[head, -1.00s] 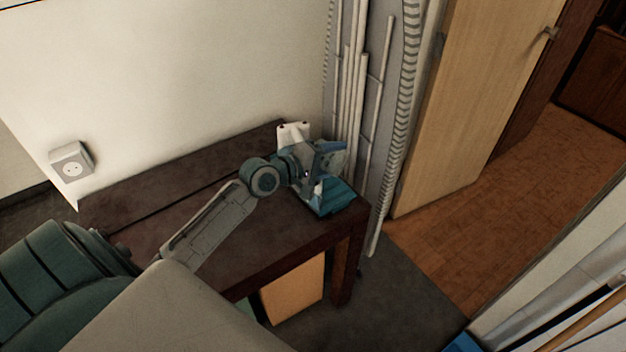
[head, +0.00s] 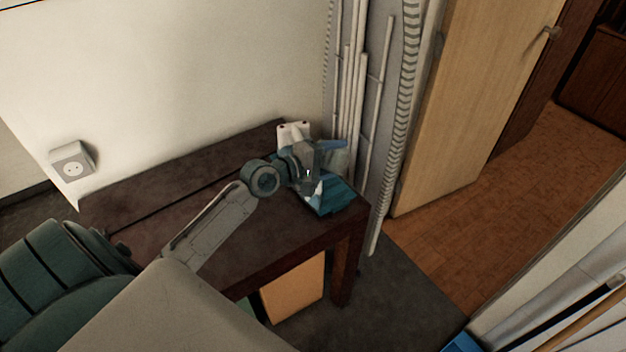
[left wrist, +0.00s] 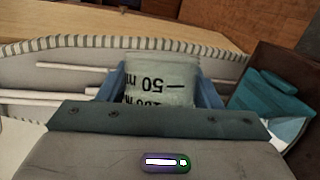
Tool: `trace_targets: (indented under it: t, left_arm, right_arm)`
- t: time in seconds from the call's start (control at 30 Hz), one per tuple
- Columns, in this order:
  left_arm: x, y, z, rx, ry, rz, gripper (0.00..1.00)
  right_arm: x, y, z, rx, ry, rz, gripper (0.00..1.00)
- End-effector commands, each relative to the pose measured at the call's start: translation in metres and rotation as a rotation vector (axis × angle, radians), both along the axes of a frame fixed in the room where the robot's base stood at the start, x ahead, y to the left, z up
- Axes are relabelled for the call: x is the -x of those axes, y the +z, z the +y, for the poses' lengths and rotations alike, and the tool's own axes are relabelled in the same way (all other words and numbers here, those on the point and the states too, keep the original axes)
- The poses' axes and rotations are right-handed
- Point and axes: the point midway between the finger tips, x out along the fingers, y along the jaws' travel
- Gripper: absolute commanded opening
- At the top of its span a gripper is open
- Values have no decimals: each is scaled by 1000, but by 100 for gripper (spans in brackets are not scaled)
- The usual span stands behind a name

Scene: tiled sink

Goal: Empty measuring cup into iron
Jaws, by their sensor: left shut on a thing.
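The measuring cup (left wrist: 160,82) is clear with black volume marks and "50 ml" upside down in the left wrist view. My left gripper (head: 322,160) is shut on it, with blue fingers on both sides of the cup. The gripper holds the cup above the far right end of the dark table. The iron (head: 335,196), teal and white, is on that table end, just below the gripper. It also shows at the right of the left wrist view (left wrist: 268,98). The gripper hides part of the iron in the head view. My right gripper is not in view.
The dark wooden table (head: 225,236) has bare room left of the iron. White pipes (head: 352,95) run up the wall close behind the gripper. A wooden door (head: 478,95) stands to the right. An orange box (head: 294,288) is under the table.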

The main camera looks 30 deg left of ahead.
Motion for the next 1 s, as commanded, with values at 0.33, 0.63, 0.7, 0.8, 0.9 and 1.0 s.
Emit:
trace_targets:
  t: [0.33,0.63,0.7,0.8,0.9,1.0]
  left_arm:
    - [0,2,0,43,0,1,31]
    - [-2,4,2,92,-1,3,31]
    - [-2,4,3,118,0,4,31]
    - [-2,5,5,161,-1,6,31]
    - [-2,7,7,221,-2,8,31]
    - [-2,8,10,285,-2,10,31]
  right_arm:
    - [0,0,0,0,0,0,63]
    - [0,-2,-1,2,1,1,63]
    - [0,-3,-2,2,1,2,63]
    - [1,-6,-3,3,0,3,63]
    - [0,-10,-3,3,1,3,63]
    - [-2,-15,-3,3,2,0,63]
